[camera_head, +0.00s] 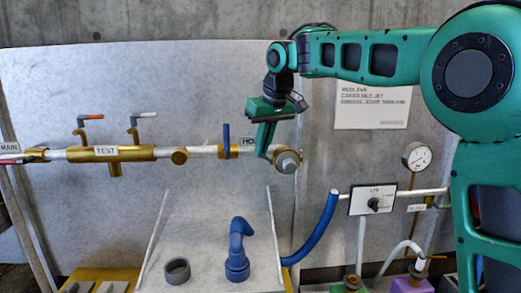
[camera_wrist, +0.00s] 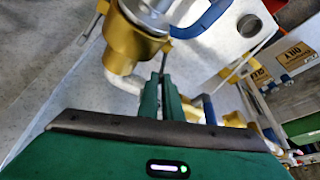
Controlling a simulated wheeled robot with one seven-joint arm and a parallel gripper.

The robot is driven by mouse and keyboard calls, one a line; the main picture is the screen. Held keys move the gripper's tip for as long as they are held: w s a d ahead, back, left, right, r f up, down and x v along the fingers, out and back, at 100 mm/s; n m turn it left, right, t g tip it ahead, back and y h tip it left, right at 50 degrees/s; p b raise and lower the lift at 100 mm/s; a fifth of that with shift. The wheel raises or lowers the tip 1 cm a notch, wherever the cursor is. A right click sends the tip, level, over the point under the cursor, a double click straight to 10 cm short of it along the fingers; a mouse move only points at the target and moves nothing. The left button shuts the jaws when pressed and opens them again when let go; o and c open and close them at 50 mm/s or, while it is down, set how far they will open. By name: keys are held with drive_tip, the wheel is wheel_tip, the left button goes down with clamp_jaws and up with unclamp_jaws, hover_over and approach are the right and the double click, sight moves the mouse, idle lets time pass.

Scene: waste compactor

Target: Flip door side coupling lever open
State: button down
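A brass coupling (camera_head: 287,158) with a grey round cap sits at the right end of the horizontal pipe. In the wrist view the brass coupling (camera_wrist: 135,45) is large, at the top left of the fingers. My gripper (camera_head: 264,152) points down beside the coupling's left side, very near it. In the wrist view the two green fingers of my gripper (camera_wrist: 163,80) lie close together, with a thin gap between them. A thin dark piece, possibly the lever, shows at the fingertips. Whether the fingers touch or hold it is not clear.
A blue valve handle (camera_head: 226,135) stands on the pipe left of my gripper. A blue hose (camera_head: 318,232) and a white LTP panel (camera_head: 372,199) with a black knob are lower right. A blue elbow pipe (camera_head: 238,250) and grey ring (camera_head: 177,271) are below. A gauge (camera_head: 416,156) is at right.

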drive_tip(key=shift+a, duration=0.1)
drive_tip(key=shift+n, duration=0.4)
drive_tip(key=shift+s+a+n+g+y, duration=0.4)
drive_tip(key=shift+s+n+g, duration=0.3)
drive_tip(key=shift+n, duration=1.25)
drive_tip(key=shift+s+a+n+g+y, duration=0.4)
drive_tip(key=shift+s+n+g, duration=0.3)
drive_tip(key=shift+n, duration=1.2)
drive_tip(key=shift+s+a+n+g+y, duration=0.35)
drive_tip(key=shift+s+n+g, duration=0.3)
drive_tip(key=shift+n, duration=1.3)
drive_tip(key=shift+s, duration=0.1)
drive_tip(key=c, duration=2.2)
unclamp_jaws()
drive_tip(key=shift+d, duration=0.1)
